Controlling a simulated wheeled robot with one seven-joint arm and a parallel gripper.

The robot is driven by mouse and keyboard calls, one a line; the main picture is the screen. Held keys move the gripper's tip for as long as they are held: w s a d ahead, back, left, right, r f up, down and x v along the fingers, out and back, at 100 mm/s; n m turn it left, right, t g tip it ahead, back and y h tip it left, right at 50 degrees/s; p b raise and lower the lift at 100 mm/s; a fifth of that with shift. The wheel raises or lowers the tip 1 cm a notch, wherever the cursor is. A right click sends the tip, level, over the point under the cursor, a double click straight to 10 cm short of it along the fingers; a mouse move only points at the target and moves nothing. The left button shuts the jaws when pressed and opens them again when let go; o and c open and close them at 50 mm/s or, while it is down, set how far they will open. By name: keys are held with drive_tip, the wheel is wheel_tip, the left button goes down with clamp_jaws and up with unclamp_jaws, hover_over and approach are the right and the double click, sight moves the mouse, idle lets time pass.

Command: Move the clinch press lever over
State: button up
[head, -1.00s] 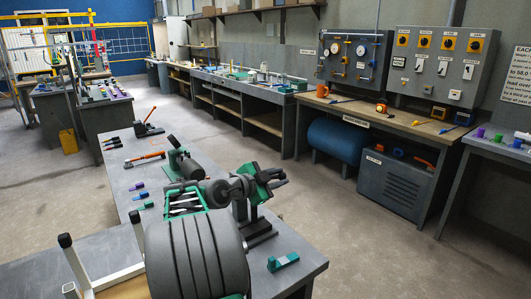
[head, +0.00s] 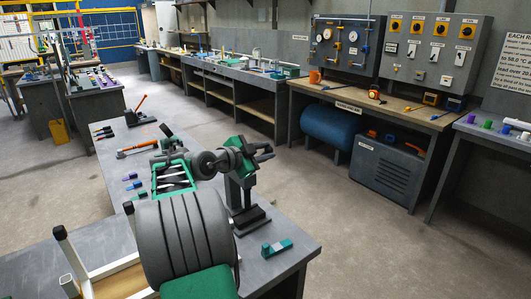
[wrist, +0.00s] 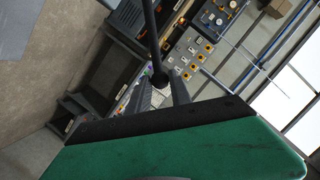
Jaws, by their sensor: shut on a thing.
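The clinch press (head: 240,197) is a dark upright on a flat base near the right end of the grey bench. My gripper (head: 264,151), with a green body, is at the top of the press. In the wrist view a dark lever (wrist: 150,35) ends in a round knob (wrist: 159,80). The knob sits between the two grey fingers of my gripper (wrist: 161,94), which is shut on it. In the head view the lever cannot be told apart from the gripper and the press.
A teal and grey block (head: 277,248) lies on the bench (head: 285,228) right of the press. An orange-handled tool (head: 137,147) and several small coloured parts lie farther back. A chair frame (head: 85,260) is at the lower left. Open floor lies to the right.

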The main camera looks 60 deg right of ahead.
drive_tip(key=w+r, duration=0.1)
drive_tip(key=w+d+r+p, duration=0.1)
drive_tip(key=w+p, duration=0.1)
drive_tip(key=shift+w+d+r, duration=0.3)
drive_tip(key=shift+d+r, duration=0.1)
idle(0.4)
drive_tip(key=shift+w+d+r+p, duration=0.2)
drive_tip(key=shift+w+r+p, duration=0.05)
drive_tip(key=shift+w, duration=0.15)
drive_tip(key=shift+w+d+r+p, duration=0.15)
drive_tip(key=shift+w+r+p, duration=0.1)
drive_tip(key=shift+w, duration=0.15)
drive_tip(key=o, duration=1.1)
drive_tip(key=shift+f, duration=0.1)
